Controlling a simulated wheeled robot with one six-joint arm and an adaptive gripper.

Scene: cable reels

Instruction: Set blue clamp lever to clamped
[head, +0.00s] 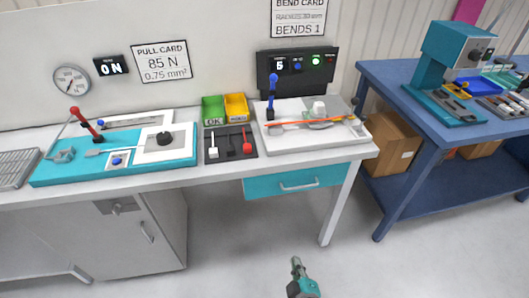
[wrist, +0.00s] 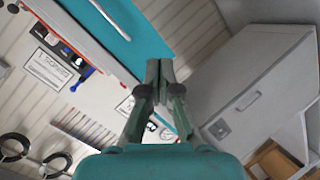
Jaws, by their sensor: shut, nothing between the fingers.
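The blue clamp lever (head: 272,96) stands upright with a blue knob on top, at the left of the white bend tester base (head: 330,140) on the bench. A blue lever-like shape, likely the same lever, also shows upside down in the wrist view (wrist: 83,77). An orange cable (head: 300,123) lies across the base to the right of the lever. My gripper (head: 296,262) is in front of the bench, over the floor and well away from the lever. In the wrist view, its fingers (wrist: 160,72) are together and empty.
A red lever (head: 86,124) stands on the teal pull tester at left. Green and yellow bins (head: 225,108) and a dark tool tray (head: 230,143) lie between the testers. A teal drawer (head: 298,181) is under the bench top. A blue table (head: 400,95) is at right.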

